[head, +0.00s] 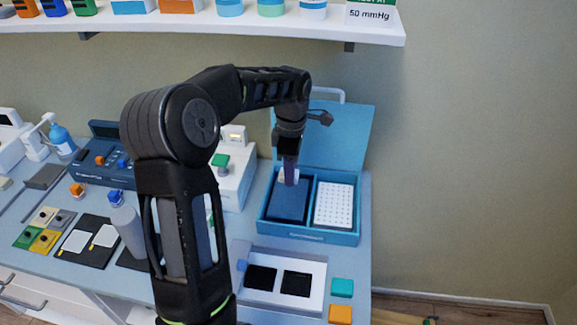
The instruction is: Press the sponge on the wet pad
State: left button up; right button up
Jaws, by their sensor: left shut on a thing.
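My left gripper (289,168) points down over the left half of an open blue box (308,236). It is shut on a small pale piece (291,177), which I take to be the sponge; the fingers hide most of it. Below it lies a dark blue pad (288,205), which I take to be the wet pad. The pale piece is at or just above the pad's back part; I cannot tell whether they touch. A white dotted plate (334,205) fills the box's right half. My right gripper is not in view.
The box's lid (345,135) stands open behind. A white tray (285,260) with two black squares lies in front, with a teal block (341,288) and an orange block (340,314) beside it. A shelf (250,22) hangs above.

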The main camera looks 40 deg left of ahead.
aim_at(291, 197)
pick_arm(q)
jog(key=shift+f+b, duration=2)
jog(key=shift+f, duration=1)
jog(key=shift+f+b, duration=0.9)
jog(key=shift+f, duration=0.25)
dwell(0.7)
jog(key=shift+r+p, duration=2.45)
jog(key=shift+r, duration=1.15)
